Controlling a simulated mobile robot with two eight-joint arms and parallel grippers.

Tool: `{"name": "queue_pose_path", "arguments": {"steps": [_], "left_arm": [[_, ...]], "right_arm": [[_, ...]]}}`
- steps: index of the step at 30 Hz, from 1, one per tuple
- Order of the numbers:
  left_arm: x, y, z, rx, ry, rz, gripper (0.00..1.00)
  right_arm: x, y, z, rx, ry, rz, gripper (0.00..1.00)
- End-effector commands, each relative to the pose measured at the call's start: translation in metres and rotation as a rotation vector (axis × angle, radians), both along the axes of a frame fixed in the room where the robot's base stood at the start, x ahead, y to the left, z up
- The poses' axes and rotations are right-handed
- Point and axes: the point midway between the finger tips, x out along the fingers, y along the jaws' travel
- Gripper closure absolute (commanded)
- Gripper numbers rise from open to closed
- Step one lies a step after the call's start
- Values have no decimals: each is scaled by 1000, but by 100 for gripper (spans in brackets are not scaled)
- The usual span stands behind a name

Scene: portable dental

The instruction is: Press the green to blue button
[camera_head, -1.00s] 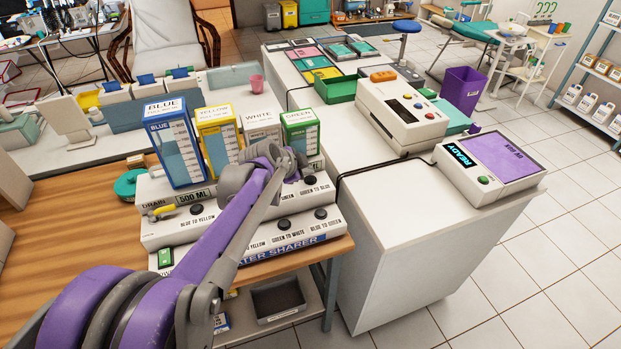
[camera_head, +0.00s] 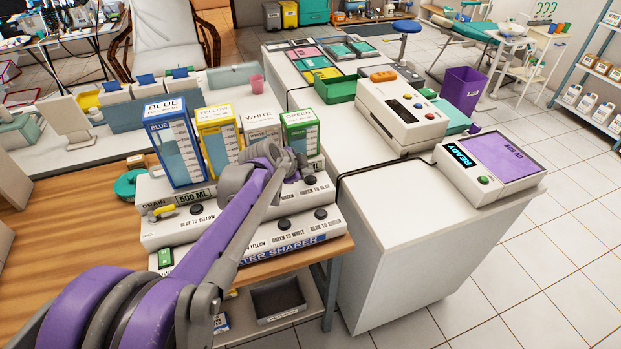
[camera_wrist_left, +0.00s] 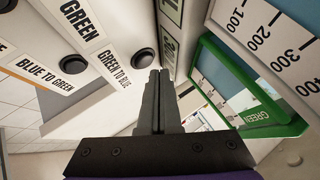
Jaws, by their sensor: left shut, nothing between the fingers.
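The white water sharer panel (camera_head: 300,234) stands on the wooden bench, with rows of labelled black buttons. The green to blue button (camera_head: 310,180) is a round black knob on its upper step, above its label. In the left wrist view, the green to blue button (camera_wrist_left: 144,60) is just left of the fingertips, beside its label (camera_wrist_left: 114,69). My left gripper (camera_wrist_left: 160,76) is shut and empty, its tips close to the button; I cannot tell whether they touch it. In the head view my purple left arm hides part of the panel and the gripper's fingers. My right gripper is out of view.
Blue (camera_head: 176,150), yellow (camera_head: 218,140), white (camera_head: 261,129) and green (camera_head: 301,132) tanks stand behind the buttons. The green tank (camera_wrist_left: 228,85) is close on the right in the left wrist view. A white counter (camera_head: 420,250) with devices stands to the right.

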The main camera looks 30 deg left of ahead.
Motion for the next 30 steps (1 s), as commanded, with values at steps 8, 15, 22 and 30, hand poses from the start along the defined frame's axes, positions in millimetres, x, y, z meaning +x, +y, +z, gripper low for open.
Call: {"name": "queue_pose_path", "arguments": {"steps": [8, 15, 22, 30], "left_arm": [[0, 0, 0, 0, 0, 0, 100], [0, 0, -8, 0, 0, 0, 100], [0, 0, -8, 0, 0, 0, 100], [0, 0, -10, 0, 0, 0, 100]], "right_arm": [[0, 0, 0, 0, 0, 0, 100], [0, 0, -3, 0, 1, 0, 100], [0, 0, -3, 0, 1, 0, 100], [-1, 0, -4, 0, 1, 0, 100]]}}
